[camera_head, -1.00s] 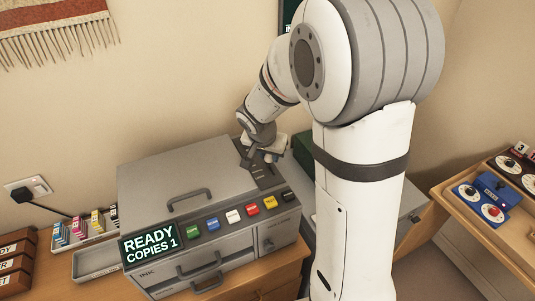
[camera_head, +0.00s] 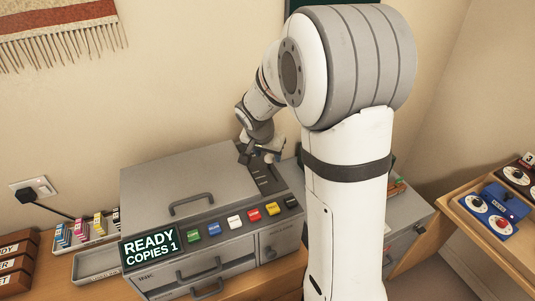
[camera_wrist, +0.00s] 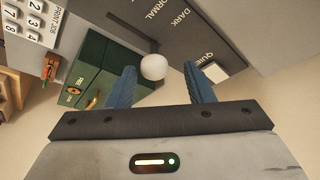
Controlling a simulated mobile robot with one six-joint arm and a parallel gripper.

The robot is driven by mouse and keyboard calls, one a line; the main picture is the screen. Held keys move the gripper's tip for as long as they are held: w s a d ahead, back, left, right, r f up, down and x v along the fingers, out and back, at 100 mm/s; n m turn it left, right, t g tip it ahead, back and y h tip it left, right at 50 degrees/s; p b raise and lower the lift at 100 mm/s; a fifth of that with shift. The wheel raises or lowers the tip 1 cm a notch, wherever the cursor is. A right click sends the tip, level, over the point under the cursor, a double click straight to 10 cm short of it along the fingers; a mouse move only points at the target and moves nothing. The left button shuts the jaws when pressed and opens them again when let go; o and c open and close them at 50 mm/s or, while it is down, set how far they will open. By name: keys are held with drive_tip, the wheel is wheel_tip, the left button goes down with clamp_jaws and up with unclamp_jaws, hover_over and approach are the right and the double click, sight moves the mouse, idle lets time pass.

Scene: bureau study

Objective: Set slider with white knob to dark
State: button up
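The white knob (camera_wrist: 153,67) is a round ball in the wrist view, on a slider beside the dark label panel (camera_wrist: 190,42). The words NORMAL, DARK and QUIET show on that panel. The knob appears between the tips of my gripper's (camera_wrist: 160,75) two blue fingers, with a gap on each side. My gripper is open and holds nothing. In the head view my gripper (camera_head: 258,154) is over the back of the dark control panel (camera_head: 265,179) on the copier (camera_head: 165,185). The knob cannot be made out there. Its exact setting is unclear.
A white square button (camera_wrist: 214,72) sits near the right finger. A green box (camera_wrist: 95,75) stands beside the panel. The copier's front has a row of coloured buttons (camera_head: 234,222) and a READY COPIES 1 display (camera_head: 150,246). A wooden tray with dials (camera_head: 490,215) stands at the right.

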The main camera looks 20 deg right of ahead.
drive_tip(key=shift+s, duration=0.1)
drive_tip(key=v, duration=0.7)
drive_tip(key=shift+r+b, duration=0.35)
drive_tip(key=shift+b, duration=0.05)
drive_tip(key=shift+s, duration=0.15)
drive_tip(key=s+a+n+y, duration=0.1)
drive_tip(key=s+n, duration=0.6)
drive_tip(key=s, duration=1.5)
drive_tip(key=shift+s+a+r+n+g+y, duration=0.35)
drive_tip(key=shift+r+y, duration=0.1)
drive_tip(key=shift+y, duration=0.45)
idle(1.5)
